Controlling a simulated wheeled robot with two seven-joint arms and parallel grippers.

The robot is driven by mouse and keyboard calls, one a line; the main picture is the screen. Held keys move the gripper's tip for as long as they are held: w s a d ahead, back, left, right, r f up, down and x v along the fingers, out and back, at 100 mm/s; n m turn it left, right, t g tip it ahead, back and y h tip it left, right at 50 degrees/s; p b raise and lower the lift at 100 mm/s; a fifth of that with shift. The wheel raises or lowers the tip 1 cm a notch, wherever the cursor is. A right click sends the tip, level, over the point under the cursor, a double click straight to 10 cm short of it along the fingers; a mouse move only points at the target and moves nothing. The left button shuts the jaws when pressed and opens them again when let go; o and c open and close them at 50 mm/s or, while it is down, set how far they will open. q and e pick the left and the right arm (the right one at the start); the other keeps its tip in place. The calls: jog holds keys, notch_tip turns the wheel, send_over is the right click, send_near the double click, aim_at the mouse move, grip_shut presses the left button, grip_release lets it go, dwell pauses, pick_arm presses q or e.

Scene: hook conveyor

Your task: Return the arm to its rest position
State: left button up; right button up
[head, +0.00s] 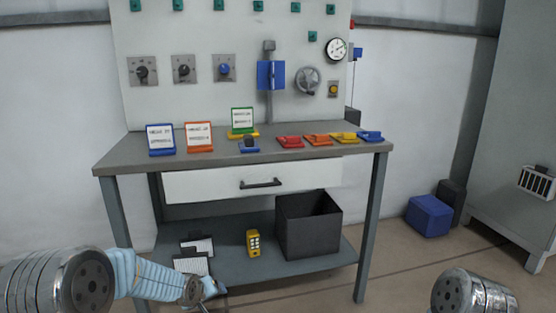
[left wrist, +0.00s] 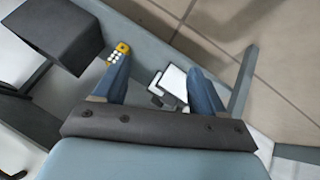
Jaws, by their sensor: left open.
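My left arm (head: 140,278) comes in from the lower left of the head view. Its gripper (head: 211,290) is at the bottom, in front of the bench's lower shelf and mostly hidden by the wrist. In the left wrist view the two blue fingers of the left gripper (left wrist: 160,84) are spread apart, with nothing between them. Only a round metal part of my right arm (head: 470,292) shows at the lower right of the head view; the right gripper is out of view.
The bench (head: 115,160) bears several coloured stands and blocks. Its lower shelf (head: 225,273) holds a dark bin (head: 308,233), a yellow device (head: 253,243) and white-faced items (head: 190,266). A blue box (head: 430,216) is on the floor at right. Floor between my arms looks clear.

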pick_arm(q)
jog(key=s+d+f+m+g+p, duration=0.1)
jog(key=s+d+f+g, duration=0.1)
jog(key=s+f, duration=0.75)
jog(key=s+d+f+m+g+h, duration=0.1)
jog(key=s+d+f, duration=0.1)
jog(key=s, duration=0.5)
jog(key=s+d+f+g+p, duration=0.1)
jog(key=s+d+f+g, duration=0.1)
jog(key=s, duration=0.6)
jog(key=s+d+f+m+g+h+p, duration=0.1)
jog(key=s+f, duration=0.3)
jog(key=s, duration=0.3)
jog(key=shift+s+d+f+m+g+h, duration=0.2)
jog(key=shift+s+d+m+g+h, duration=0.1)
jog(key=shift+d+g, duration=0.1)
